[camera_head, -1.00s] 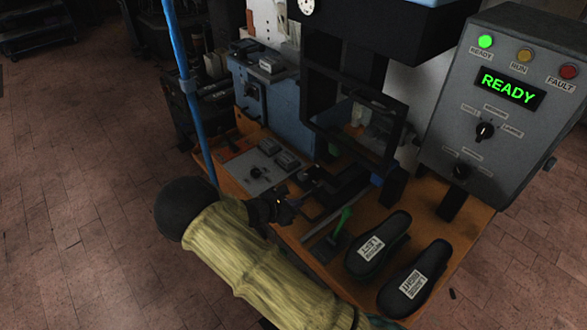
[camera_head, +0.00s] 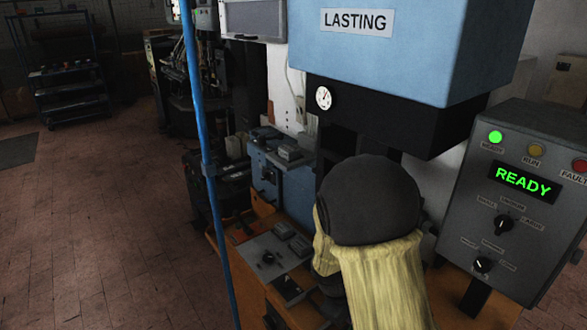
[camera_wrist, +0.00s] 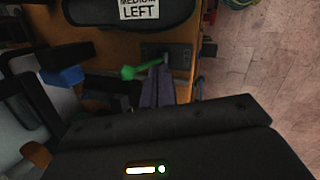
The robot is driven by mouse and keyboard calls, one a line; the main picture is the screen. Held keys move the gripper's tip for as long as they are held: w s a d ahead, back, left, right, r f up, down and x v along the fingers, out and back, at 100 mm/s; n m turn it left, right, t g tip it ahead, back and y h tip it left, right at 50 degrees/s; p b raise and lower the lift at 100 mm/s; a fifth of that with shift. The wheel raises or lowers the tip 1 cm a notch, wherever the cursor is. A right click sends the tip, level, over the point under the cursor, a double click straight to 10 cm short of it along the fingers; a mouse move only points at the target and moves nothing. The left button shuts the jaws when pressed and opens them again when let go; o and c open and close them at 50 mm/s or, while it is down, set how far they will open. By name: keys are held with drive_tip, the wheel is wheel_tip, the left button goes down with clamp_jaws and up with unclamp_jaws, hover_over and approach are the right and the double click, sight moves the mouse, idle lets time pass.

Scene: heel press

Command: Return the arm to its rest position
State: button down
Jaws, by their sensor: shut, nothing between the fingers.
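My arm, in a yellowish sleeve with a dark round joint, stands large in the head view in front of the press and bench. My gripper (camera_wrist: 158,72) shows in the wrist view as two narrow greyish fingers lying together, shut, with nothing between them. The fingers appear over the bench, close to a green-handled lever (camera_wrist: 140,70); whether they touch it I cannot tell. A black shoe last labelled MEDIUM LEFT (camera_wrist: 115,14) lies beyond the fingertips. In the head view my arm hides the fingers and the lasts.
The blue press head marked LASTING (camera_head: 400,50) overhangs the bench. The grey control box (camera_head: 505,205) stands at right, its green lamp lit and display reading READY. A blue upright pole (camera_head: 205,165) stands left of my arm. Open brick floor (camera_head: 90,220) lies at left.

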drive_tip(key=s+d+r+m+t+y, duration=0.1)
drive_tip(key=s+r+m+y, duration=0.2)
drive_tip(key=s+r+m, duration=0.6)
drive_tip(key=shift+d+m+t+y, duration=0.3)
drive_tip(key=shift+d+t+y, duration=0.05)
drive_tip(key=shift+t+y, duration=0.05)
